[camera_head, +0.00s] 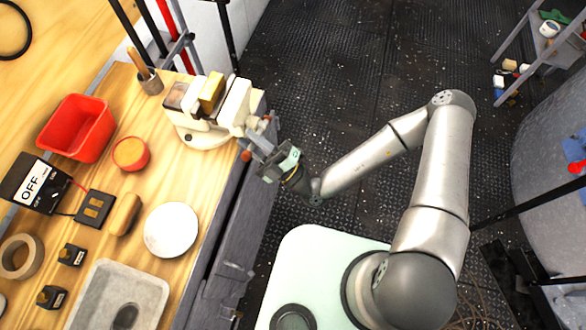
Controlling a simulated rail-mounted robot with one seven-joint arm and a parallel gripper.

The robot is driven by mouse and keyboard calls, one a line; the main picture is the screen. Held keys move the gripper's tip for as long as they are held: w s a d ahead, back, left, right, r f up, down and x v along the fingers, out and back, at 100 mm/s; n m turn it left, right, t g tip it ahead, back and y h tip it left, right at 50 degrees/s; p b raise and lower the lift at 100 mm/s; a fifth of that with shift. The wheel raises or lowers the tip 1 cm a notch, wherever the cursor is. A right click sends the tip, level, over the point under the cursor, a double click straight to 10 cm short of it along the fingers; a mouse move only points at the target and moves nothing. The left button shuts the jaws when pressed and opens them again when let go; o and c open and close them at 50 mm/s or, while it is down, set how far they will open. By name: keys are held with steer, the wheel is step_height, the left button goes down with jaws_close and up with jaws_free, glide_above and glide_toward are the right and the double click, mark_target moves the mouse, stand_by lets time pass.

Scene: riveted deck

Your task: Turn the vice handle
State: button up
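A white vice (236,104) is fixed near the right edge of the wooden workbench, with a yellow block (212,88) between its jaws. Its handle (246,155) shows at its right side as a thin bar with orange-red ends; its middle is partly hidden by my fingers. My gripper (258,138) reaches in from the right, with its fingertips at the handle. I cannot tell whether the fingers touch the bar or have closed on it.
On the workbench (150,185) stand a red bin (75,128), an orange round tub (130,154), a white disc (171,230), a grey tray (120,290) and a pot with a wooden-handled tool (150,82). The dark floor (330,90) right of the bench is open.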

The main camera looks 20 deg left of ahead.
steer(key=b+v, duration=0.5)
steer(key=v, duration=1.1)
steer(key=shift+d, duration=0.15)
steer(key=shift+f, duration=0.1)
